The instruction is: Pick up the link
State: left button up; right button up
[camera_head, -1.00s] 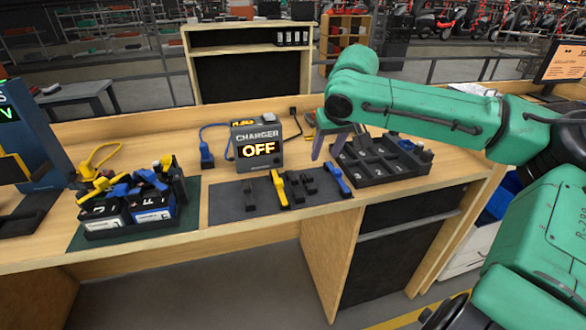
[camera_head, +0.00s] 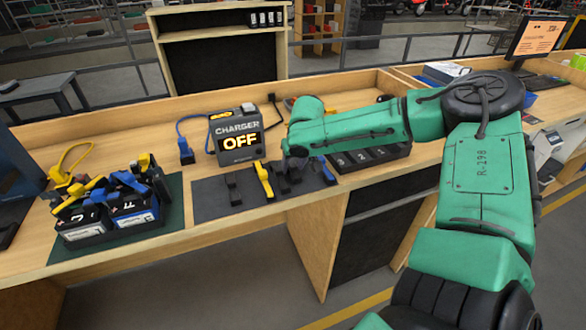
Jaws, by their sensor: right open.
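The task's link cannot be told apart for sure. A dark mat (camera_head: 210,204) holds a short black piece (camera_head: 233,188), a yellow piece (camera_head: 264,181), dark grey pieces (camera_head: 284,185) and a blue piece (camera_head: 327,176). My right gripper (camera_head: 295,163) is open, pointing down over the dark grey pieces, between the yellow and blue ones. Its forearm and wrist hide part of it, and I cannot tell whether its fingers touch the pieces. My left gripper is not in view.
The charger (camera_head: 235,137), reading OFF, stands just behind the mat. A black compartment tray (camera_head: 385,160) lies right of the gripper, partly under my arm. Batteries with coloured clamps (camera_head: 110,212) sit on a green mat at left. The bench's front edge is close to the mat.

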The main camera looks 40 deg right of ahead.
grip_shut()
jog(key=shift+w, duration=0.1)
